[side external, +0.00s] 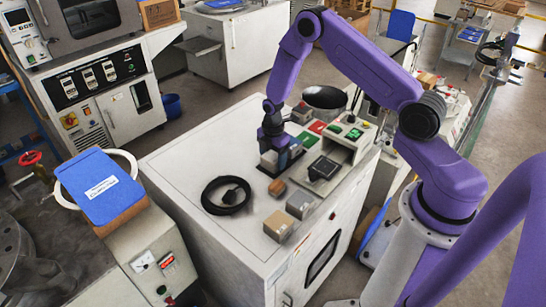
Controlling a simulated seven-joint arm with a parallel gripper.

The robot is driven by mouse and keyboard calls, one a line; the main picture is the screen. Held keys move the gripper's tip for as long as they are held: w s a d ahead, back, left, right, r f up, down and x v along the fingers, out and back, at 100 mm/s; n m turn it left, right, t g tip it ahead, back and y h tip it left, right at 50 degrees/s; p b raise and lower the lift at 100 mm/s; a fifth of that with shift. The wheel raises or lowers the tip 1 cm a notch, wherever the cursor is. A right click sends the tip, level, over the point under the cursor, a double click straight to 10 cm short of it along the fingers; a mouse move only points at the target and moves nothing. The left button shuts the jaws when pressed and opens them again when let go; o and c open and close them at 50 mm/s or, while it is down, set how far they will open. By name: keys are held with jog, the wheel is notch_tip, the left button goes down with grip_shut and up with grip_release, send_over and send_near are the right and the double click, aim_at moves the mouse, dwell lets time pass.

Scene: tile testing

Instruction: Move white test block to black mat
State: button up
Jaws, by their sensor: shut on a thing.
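My gripper (274,150) points down over the white cabinet top, near its back middle. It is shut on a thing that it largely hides. A pale block (267,160) shows at the fingers and appears to be the white test block; whether it touches the surface I cannot tell.
A coiled black cable (226,195) lies left on the white cabinet top (185,165). A small brown block (277,187), a tan box (278,226) and a grey box (300,204) stand in front. A control box (350,133) with green parts stands at the right.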

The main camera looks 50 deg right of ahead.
jog(key=shift+f, duration=0.15)
jog(key=o, duration=1.4)
jog(key=shift+o, duration=0.3)
jog(key=shift+r, duration=3)
